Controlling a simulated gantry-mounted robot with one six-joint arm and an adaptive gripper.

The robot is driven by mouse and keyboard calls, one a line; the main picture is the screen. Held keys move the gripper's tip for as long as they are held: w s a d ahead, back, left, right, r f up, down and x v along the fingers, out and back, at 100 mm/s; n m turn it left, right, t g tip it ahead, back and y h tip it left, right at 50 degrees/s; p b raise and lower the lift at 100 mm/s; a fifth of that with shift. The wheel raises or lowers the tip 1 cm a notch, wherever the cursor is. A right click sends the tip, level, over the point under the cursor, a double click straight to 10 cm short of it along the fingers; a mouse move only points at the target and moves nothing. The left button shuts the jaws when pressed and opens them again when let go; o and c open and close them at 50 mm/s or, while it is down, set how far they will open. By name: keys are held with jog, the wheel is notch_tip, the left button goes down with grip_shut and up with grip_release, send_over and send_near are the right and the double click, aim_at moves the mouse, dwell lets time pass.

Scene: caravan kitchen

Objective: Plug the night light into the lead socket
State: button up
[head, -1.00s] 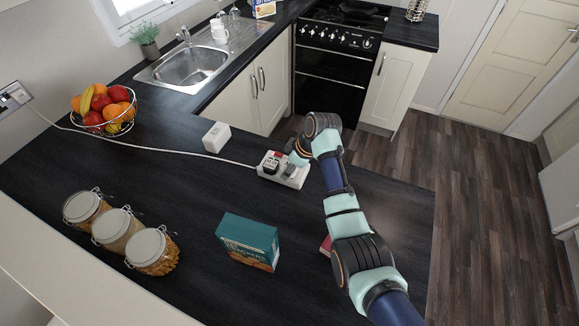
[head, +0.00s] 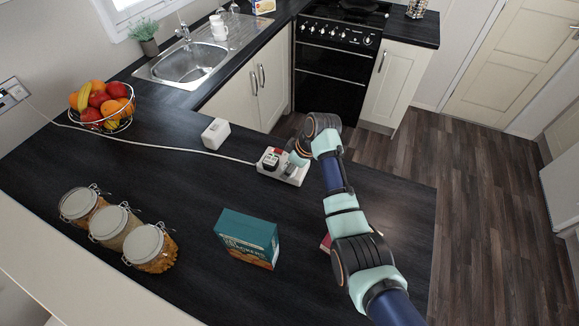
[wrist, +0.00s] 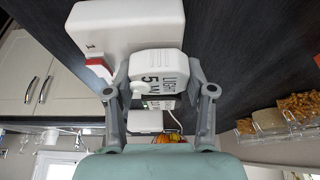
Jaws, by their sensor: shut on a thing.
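The white lead socket block (head: 272,170) lies on the dark worktop; its near end (wrist: 140,22) fills the top of the wrist view. My gripper (wrist: 157,80) is over the right part of the block, its two fingers shut on a white, rounded unit, which I take as the night light (wrist: 150,62). Dark lettering shows on its face. It is at or against the block; its pins are hidden, so I cannot tell whether they are in a socket. A red switch (wrist: 97,67) shows on the block's side.
A white cable (head: 170,147) runs from the wall outlet to the block, past a white box (head: 215,133). A fruit bowl (head: 127,122), glass jars (head: 150,245) and a teal cracker box (head: 247,232) stand on the worktop. A reddish item (head: 326,243) is partly behind my arm.

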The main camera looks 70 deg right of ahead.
jog(key=shift+f, duration=0.3)
jog(key=shift+f, duration=0.15)
jog(key=shift+c, duration=0.4)
jog(key=shift+f, duration=0.1)
jog(key=shift+c, duration=1.1)
jog(key=shift+s+f, duration=0.1)
jog(key=shift+f, duration=0.05)
jog(key=shift+o, duration=0.2)
jog(key=o, duration=1.6)
jog(key=shift+r, duration=0.2)
jog(key=v, duration=0.8)
